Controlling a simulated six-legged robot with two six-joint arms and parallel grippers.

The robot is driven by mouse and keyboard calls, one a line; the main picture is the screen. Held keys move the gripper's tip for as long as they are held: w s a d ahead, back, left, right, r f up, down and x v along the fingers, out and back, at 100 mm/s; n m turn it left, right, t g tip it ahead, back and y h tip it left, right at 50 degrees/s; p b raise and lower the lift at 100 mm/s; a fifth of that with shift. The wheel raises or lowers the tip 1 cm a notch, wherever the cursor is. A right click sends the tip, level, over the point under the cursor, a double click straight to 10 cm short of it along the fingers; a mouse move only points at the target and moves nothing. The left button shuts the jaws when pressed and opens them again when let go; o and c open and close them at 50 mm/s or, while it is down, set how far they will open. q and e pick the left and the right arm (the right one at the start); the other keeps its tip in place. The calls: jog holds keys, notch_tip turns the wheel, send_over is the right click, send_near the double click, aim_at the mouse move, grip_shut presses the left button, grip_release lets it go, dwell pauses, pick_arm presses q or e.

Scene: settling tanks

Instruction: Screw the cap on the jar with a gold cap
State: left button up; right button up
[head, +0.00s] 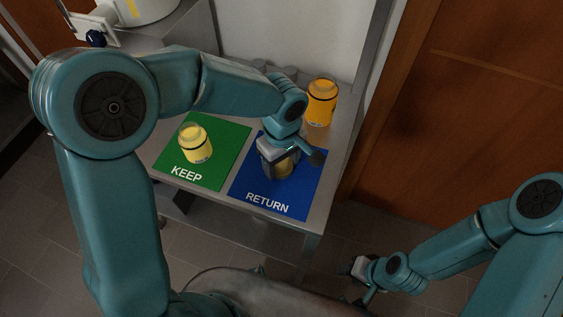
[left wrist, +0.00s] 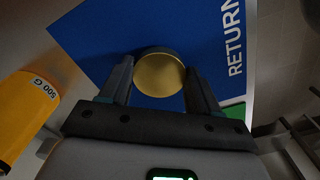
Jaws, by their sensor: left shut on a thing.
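My left gripper (head: 281,163) is over the blue RETURN mat (head: 248,199). In the left wrist view it (left wrist: 160,88) is shut on a round gold cap (left wrist: 159,74), with one finger on each side.
A pale yellow jar (head: 195,143) stands on the green KEEP mat (head: 228,130). An orange jar (head: 321,103) stands at the back right of the table; it also shows in the left wrist view (left wrist: 22,112). A wooden door (head: 480,110) is on the right.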

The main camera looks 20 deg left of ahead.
pick_arm(q)
notch_tip(320, 180, up, 19)
jog(key=p, duration=0.1)
jog(key=shift+r, duration=0.15)
jog(key=m, duration=1)
send_near(282, 166)
jog(key=w+a+f, duration=0.1)
jog(key=w+a, duration=0.2)
jog(key=a, duration=0.4)
jog(key=shift+a+f+m, duration=0.2)
jog(key=shift+f+m, duration=0.2)
jog(key=shift+f, duration=0.05)
